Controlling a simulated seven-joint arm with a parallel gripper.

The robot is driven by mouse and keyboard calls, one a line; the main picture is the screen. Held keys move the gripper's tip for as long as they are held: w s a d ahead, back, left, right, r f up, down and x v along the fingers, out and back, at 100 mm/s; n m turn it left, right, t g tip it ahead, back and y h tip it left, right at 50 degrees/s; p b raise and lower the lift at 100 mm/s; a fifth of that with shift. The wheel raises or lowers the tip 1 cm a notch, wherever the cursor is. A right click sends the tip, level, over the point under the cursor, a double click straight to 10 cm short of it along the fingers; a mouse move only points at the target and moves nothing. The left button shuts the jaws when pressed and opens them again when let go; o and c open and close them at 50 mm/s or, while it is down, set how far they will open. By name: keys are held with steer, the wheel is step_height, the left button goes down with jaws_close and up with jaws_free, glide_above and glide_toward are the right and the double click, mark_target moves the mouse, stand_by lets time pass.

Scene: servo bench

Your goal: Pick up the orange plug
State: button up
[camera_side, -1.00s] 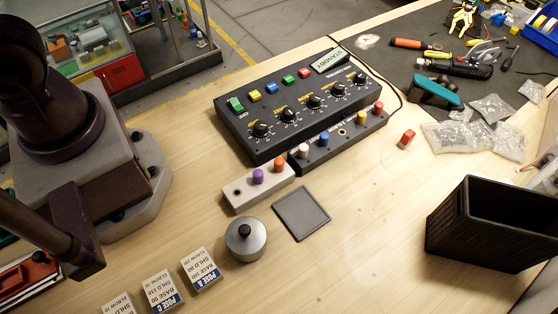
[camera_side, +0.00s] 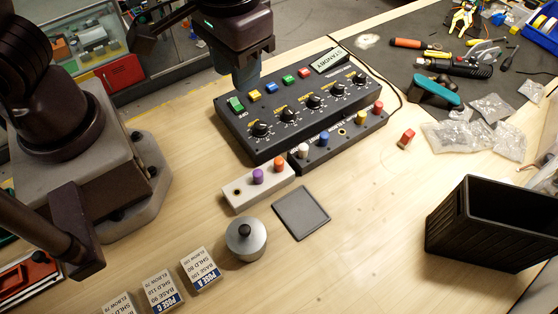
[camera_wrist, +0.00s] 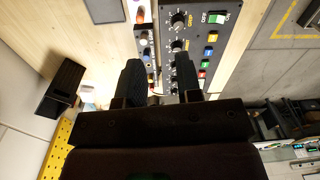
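The orange plug (camera_side: 278,163) stands upright in the right part of a small light grey block (camera_side: 238,197), with a purple plug (camera_side: 257,177) beside it. In the wrist view the orange plug (camera_wrist: 140,18) shows small near the top edge, beyond my fingers. My gripper (camera_side: 246,76) hangs above the back left of the black control box, well apart from the plug. In the wrist view my gripper (camera_wrist: 160,72) is open, with a clear gap between its two fingers and nothing held.
The black control box (camera_side: 290,112) with knobs and a plug strip (camera_side: 345,138) stand behind the block. A metal cylinder (camera_side: 246,240) and a dark square pad (camera_side: 301,213) lie in front. A black bin (camera_side: 480,235) is at right. The wood between pad and bin is clear.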

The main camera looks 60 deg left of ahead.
steer(key=w+d+f+n+y, duration=0.1)
steer(key=d+f+n, duration=0.4)
steer(key=f+n, duration=0.2)
steer(key=n, duration=0.7)
glide_above(279, 160)
steer(key=d, duration=0.1)
steer(key=f, duration=0.6)
steer(key=shift+s+f, duration=0.3)
steer(key=shift+w+a+f, duration=0.1)
steer(key=shift+a+f, duration=0.05)
steer(key=shift+f, duration=0.85)
steer(key=shift+w+a+f, duration=0.1)
steer(key=shift+a+f, duration=0.05)
steer(key=shift+f, duration=0.9)
steer(key=shift+w+a+f, duration=0.1)
steer(key=shift+a+f, duration=0.05)
steer(key=shift+f, duration=0.85)
jaws_close()
